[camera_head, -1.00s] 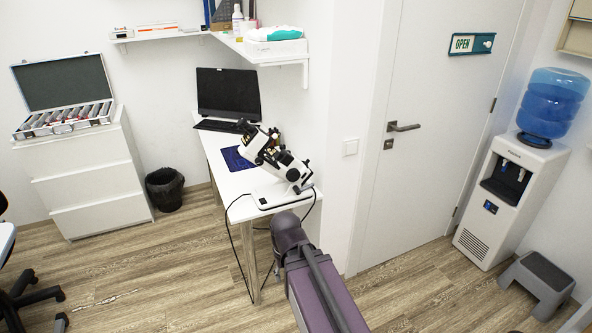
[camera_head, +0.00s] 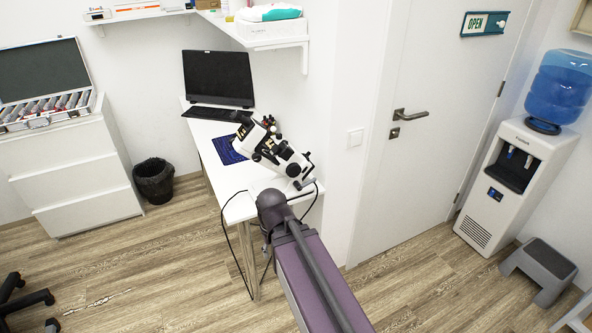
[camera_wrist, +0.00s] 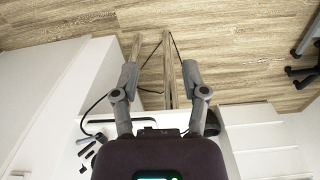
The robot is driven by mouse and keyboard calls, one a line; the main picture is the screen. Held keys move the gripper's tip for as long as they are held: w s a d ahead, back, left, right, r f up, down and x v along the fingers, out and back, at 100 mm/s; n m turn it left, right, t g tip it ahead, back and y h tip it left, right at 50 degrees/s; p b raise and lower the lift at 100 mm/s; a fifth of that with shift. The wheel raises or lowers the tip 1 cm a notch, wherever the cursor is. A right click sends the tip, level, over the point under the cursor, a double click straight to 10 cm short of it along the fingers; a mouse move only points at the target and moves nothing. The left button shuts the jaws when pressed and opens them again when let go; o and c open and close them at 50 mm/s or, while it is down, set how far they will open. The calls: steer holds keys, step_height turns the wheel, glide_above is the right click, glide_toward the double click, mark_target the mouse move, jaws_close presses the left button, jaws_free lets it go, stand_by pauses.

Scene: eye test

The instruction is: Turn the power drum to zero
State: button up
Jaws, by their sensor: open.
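A white and black lens-measuring instrument (camera_head: 270,150) stands on the white desk (camera_head: 238,208) in the head view. It has a slanted body with several dark knobs. I cannot tell which one is the power drum at this size. My arm reaches toward the desk's near end and covers part of the instrument's base; my gripper is not clear in the head view. In the wrist view my gripper (camera_wrist: 160,70) is open, its two fingers wide apart. Between them I see desk legs, a cable and floor, with no object held.
A monitor (camera_head: 218,78), a keyboard (camera_head: 216,114) and a blue mat (camera_head: 226,150) are behind the instrument. Black cables hang at the desk's near end. A wall shelf (camera_head: 275,42) is above. A bin (camera_head: 154,182) stands left; the floor (camera_head: 150,270) between is clear.

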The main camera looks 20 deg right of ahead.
steer(key=shift+a, duration=0.25)
steer(key=o, duration=0.6)
steer(key=shift+w+a+f, duration=0.1)
steer(key=w+d+f+m+t+y+b, duration=0.2)
steer(key=w+m+t+y+b, duration=0.1)
steer(key=w+m+t+b, duration=0.35)
steer(key=w+d+f+m+t+y+b, duration=0.1)
steer(key=w+f+m+t+y+b, duration=0.2)
steer(key=w+m+b, duration=0.5)
steer(key=w+d+r+m+t+h+b, duration=0.1)
steer(key=w+d+m+t+h+b, duration=0.1)
steer(key=d+m, duration=0.6)
steer(key=w+d+r+m+t+h+b, duration=0.2)
steer(key=w+d+m+t+b, duration=0.2)
steer(key=d+m+t, duration=0.2)
steer(key=d+m, duration=0.2)
steer(key=d, duration=0.2)
steer(key=shift+w+d+m+h, duration=0.15)
steer(key=shift+d+m+h, duration=0.15)
steer(key=shift+m+h, duration=0.1)
steer(key=shift+w+t, duration=0.1)
steer(key=shift+t, duration=0.15)
